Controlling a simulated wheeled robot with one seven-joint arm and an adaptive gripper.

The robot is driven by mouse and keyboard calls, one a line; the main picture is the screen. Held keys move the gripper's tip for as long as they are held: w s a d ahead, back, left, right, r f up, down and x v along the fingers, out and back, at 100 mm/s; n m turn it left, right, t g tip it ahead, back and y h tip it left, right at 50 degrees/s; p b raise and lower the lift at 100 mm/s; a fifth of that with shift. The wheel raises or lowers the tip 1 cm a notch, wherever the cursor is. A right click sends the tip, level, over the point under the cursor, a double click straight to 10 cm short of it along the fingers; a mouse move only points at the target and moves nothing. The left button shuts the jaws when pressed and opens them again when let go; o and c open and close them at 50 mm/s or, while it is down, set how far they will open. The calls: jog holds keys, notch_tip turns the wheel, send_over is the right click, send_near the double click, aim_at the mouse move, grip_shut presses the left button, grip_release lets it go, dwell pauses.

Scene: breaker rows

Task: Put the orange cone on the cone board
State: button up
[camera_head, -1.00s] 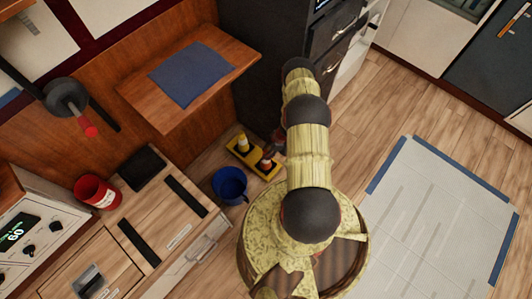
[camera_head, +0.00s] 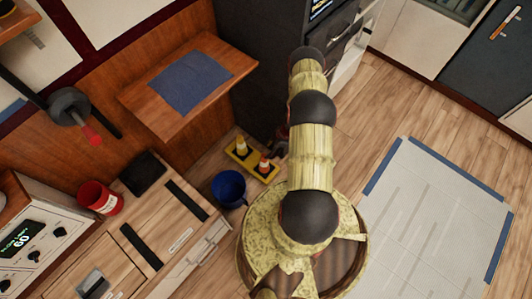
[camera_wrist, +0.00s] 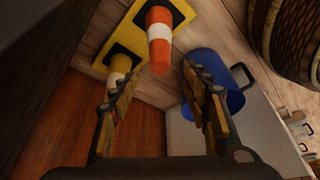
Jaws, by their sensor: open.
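The orange cone (camera_head: 264,164) with a white band stands upright on the right part of the yellow cone board (camera_head: 251,164), over a dark square. A yellow cone (camera_head: 241,145) with a white band stands on the board's other end. In the wrist view the orange cone (camera_wrist: 159,42) is beyond my fingertips, with the board (camera_wrist: 181,13) under it and the yellow cone (camera_wrist: 119,66) to its left. My gripper (camera_wrist: 161,82) is open and empty, apart from the orange cone. In the head view it is mostly hidden by my arm.
A blue mug (camera_head: 229,187) stands close beside the board; it also shows behind my right finger in the wrist view (camera_wrist: 228,72). A wooden shelf with a blue cloth (camera_head: 191,82) overhangs nearby. A counter holds a red mug (camera_head: 98,198).

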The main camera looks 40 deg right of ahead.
jog(key=p+v, duration=0.1)
jog(key=v, duration=0.3)
jog(key=shift+r, duration=0.1)
jog(key=shift+s, duration=0.1)
dwell(0.4)
